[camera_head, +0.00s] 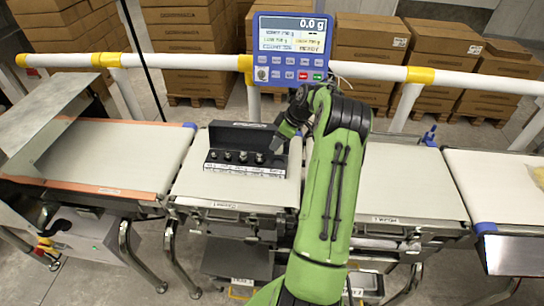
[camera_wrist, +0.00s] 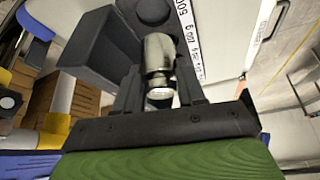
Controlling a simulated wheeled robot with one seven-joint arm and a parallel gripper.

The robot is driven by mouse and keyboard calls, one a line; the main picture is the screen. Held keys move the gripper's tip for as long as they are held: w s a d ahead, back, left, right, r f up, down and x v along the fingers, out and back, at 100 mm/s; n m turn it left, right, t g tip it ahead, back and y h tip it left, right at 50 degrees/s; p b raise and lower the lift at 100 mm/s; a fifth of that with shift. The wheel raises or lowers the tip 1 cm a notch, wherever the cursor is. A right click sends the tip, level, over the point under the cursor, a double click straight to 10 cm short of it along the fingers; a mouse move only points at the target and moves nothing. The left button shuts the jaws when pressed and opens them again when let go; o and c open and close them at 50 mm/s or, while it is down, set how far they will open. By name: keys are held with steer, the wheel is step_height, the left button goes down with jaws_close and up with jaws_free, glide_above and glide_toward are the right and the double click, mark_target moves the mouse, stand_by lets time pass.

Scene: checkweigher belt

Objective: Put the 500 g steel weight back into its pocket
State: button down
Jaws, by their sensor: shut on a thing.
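The black weight case (camera_head: 225,137) lies on the middle belt with its back wall raised. Several small knobbed weights stand in a row in it above a white label strip. My gripper (camera_head: 279,145) is at the case's right end in the head view. In the wrist view my gripper (camera_wrist: 160,85) is shut on the shiny 500 g steel weight (camera_wrist: 158,52), held between the two dark fingers. A dark round pocket (camera_wrist: 152,10) lies just beyond the weight, beside the "500" label. I cannot tell whether the weight touches the case.
A blue display (camera_head: 290,47) reading 0,0 g stands behind the belt, by a white rail (camera_head: 190,60). A metal guard (camera_head: 55,115) covers the left belt. The right part of the belt (camera_head: 405,180) is clear. Stacked cartons (camera_head: 185,45) stand behind.

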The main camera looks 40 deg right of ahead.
step_height(320, 180, down, 7)
steer(key=shift+w, duration=0.15)
steer(key=c, duration=0.7)
jaws_free()
steer(key=shift+f, duration=0.15)
steer(key=shift+o, duration=0.2)
